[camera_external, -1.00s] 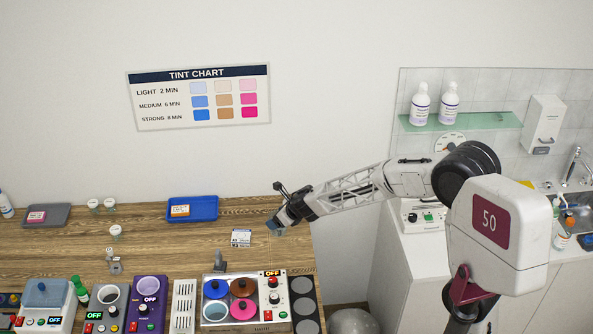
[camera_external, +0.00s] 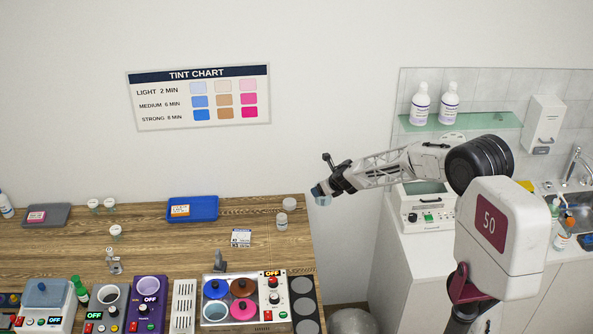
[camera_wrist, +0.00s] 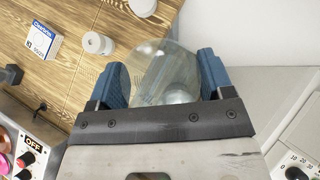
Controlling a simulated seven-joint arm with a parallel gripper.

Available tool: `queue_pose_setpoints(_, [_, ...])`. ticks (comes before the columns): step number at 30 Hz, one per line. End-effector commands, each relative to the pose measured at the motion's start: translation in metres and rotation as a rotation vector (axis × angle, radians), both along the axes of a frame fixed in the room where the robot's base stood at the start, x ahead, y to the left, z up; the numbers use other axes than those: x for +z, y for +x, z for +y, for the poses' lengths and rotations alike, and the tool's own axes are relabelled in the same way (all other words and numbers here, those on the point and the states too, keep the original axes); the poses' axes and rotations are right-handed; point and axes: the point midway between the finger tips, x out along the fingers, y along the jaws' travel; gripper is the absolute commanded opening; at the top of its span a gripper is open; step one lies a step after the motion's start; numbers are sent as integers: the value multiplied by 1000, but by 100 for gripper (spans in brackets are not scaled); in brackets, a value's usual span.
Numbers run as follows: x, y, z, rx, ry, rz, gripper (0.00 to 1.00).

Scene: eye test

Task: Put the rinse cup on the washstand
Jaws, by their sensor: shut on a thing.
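My gripper (camera_external: 319,191) is shut on the rinse cup (camera_external: 324,201), a small clear cup, and holds it in the air just past the wooden table's right edge. In the wrist view the cup (camera_wrist: 160,80) sits between the blue fingers of my gripper (camera_wrist: 164,62), and the floor shows through it. The washstand (camera_external: 548,268) is the white counter at the right, with a sink (camera_external: 585,207) and tap, partly hidden by my arm.
The wooden table (camera_external: 150,235) bears jars (camera_external: 281,221), a blue tray (camera_external: 193,209) and several devices. A white control box (camera_external: 425,213) stands on a white cabinet beyond the gap. A round bin (camera_external: 352,321) is on the floor. A glass shelf (camera_external: 462,121) holds two bottles.

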Motion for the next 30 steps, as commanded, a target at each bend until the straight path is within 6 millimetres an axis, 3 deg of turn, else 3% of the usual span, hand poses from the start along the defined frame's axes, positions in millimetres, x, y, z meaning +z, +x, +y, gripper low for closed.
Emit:
queue_pose_setpoints(15, [8, 64, -144, -214, -1, 0, 48])
queue_pose_setpoints(30, [16, 99, -290, -419, -1, -3, 48])
